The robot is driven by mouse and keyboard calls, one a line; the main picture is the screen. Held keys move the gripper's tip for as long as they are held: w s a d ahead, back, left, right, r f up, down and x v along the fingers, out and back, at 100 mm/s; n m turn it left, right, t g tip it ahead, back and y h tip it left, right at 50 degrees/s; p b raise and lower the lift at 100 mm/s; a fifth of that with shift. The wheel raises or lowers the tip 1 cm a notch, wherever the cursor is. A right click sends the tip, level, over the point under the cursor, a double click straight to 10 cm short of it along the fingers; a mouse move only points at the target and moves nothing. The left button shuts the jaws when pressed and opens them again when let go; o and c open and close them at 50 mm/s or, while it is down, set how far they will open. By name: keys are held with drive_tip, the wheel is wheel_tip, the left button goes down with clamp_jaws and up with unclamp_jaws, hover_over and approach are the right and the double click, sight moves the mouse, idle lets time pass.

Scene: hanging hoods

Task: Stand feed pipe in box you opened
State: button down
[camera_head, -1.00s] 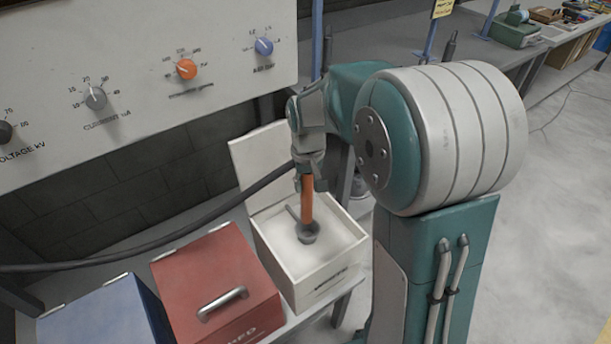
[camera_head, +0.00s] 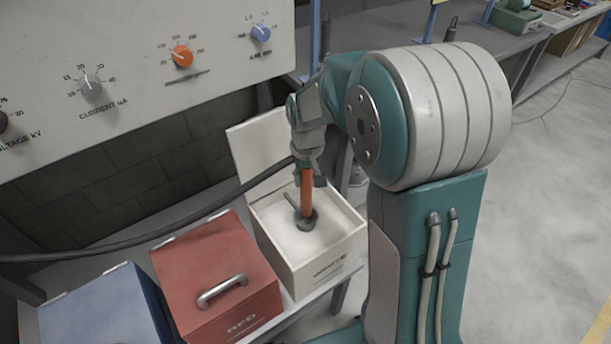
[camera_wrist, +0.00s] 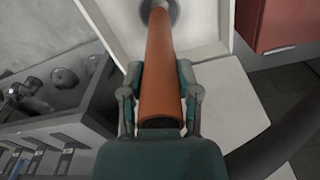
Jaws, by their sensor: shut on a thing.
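The feed pipe (camera_head: 307,194) is an orange tube with a grey foot (camera_head: 306,222) at its lower end. My gripper (camera_head: 308,178) is shut around the pipe's upper part. The pipe is close to upright inside the open white box (camera_head: 330,262), whose lid (camera_head: 262,150) is tipped back. The foot appears at or just above the box's pale floor; I cannot tell whether it touches. In the wrist view the pipe (camera_wrist: 161,65) runs away between the two fingers (camera_wrist: 158,88) towards the box floor.
A closed red box (camera_head: 215,270) with a metal handle and a closed blue box (camera_head: 105,310) stand to the left. A dark hose (camera_head: 150,238) crosses behind them to near my gripper. A panel with knobs (camera_head: 140,70) hangs above the bench.

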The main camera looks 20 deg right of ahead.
sight(306, 207)
drive_tip(key=shift+f, duration=0.1)
idle(0.5)
drive_tip(key=shift+f, duration=2.7)
drive_tip(key=shift+f, duration=3.25)
drive_tip(key=shift+c, duration=1.3)
unclamp_jaws()
